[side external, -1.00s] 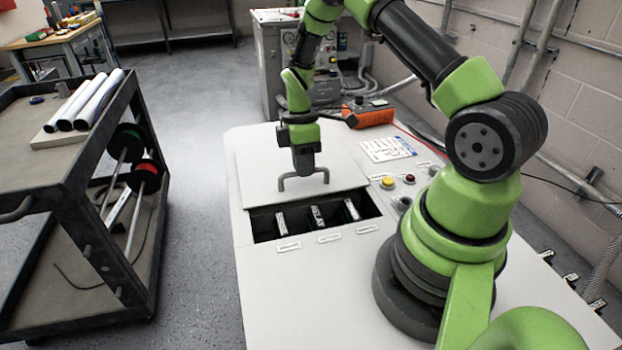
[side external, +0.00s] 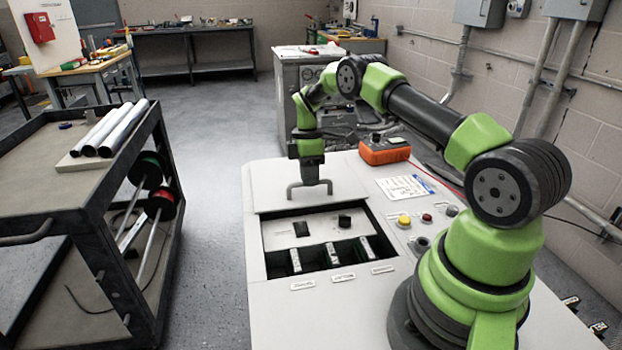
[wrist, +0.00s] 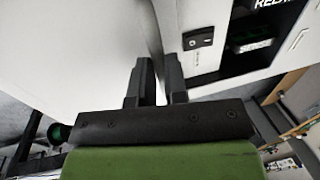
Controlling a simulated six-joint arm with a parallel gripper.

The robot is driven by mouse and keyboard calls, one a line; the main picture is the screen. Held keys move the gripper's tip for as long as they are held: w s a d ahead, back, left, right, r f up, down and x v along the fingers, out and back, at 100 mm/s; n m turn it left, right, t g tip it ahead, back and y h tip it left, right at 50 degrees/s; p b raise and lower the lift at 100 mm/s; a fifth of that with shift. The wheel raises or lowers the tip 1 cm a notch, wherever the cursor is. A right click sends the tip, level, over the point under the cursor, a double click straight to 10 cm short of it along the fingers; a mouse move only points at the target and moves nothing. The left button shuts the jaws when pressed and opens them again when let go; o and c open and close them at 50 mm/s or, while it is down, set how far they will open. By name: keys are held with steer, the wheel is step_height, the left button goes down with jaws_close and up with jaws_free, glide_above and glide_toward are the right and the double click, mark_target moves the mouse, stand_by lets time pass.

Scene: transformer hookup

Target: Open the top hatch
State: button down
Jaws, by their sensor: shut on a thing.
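The top hatch (side external: 270,190) is a flat white panel on the light grey cabinet top, standing partly open. Its grey U-shaped handle (side external: 292,188) stands upright near the hatch's front edge. My gripper (side external: 310,180) points down and is shut on the middle of the handle. In the wrist view, the two dark fingers (wrist: 159,68) reach toward the white panel; the handle between them is hidden.
A yellow button (side external: 404,221) and other controls sit right of the opening. An orange meter (side external: 384,151) and a paper sheet (side external: 404,187) lie behind them.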

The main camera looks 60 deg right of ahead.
steer(key=shift+w, duration=0.1)
steer(key=c, duration=1.1)
jaws_free()
steer(key=shift+c, duration=0.2)
steer(key=shift+r, duration=0.1)
step_height(320, 180, up, 10)
steer(key=w+d, duration=0.1)
steer(key=shift+w+d+f, duration=0.15)
steer(key=shift+d+f, duration=0.05)
